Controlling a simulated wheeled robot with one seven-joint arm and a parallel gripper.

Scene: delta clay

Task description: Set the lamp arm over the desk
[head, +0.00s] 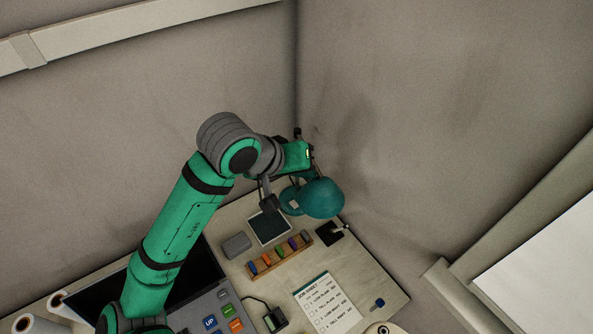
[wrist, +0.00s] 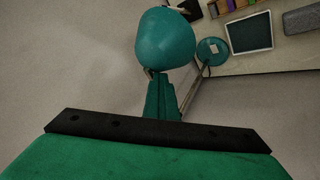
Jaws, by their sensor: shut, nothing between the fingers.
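The desk lamp has a rounded teal shade (head: 322,198) at the desk's far corner, and the shade also shows large in the wrist view (wrist: 165,38). Its round teal base (head: 290,201) is just left of the shade and shows in the wrist view (wrist: 212,51). The lamp arm is mostly hidden; a thin rod (wrist: 192,90) shows below the base in the wrist view. My gripper (wrist: 157,77) is shut and empty, its green fingers pointing at the shade's lower edge. I cannot tell whether they touch. The desk (head: 372,262) spreads toward the front.
A dark square pad (head: 269,227), a grey block (head: 237,245), a rack of coloured pieces (head: 280,257) and a job sheet (head: 326,305) lie on the desk. Grey walls stand close behind and right of the lamp. A white board (head: 545,265) is at right.

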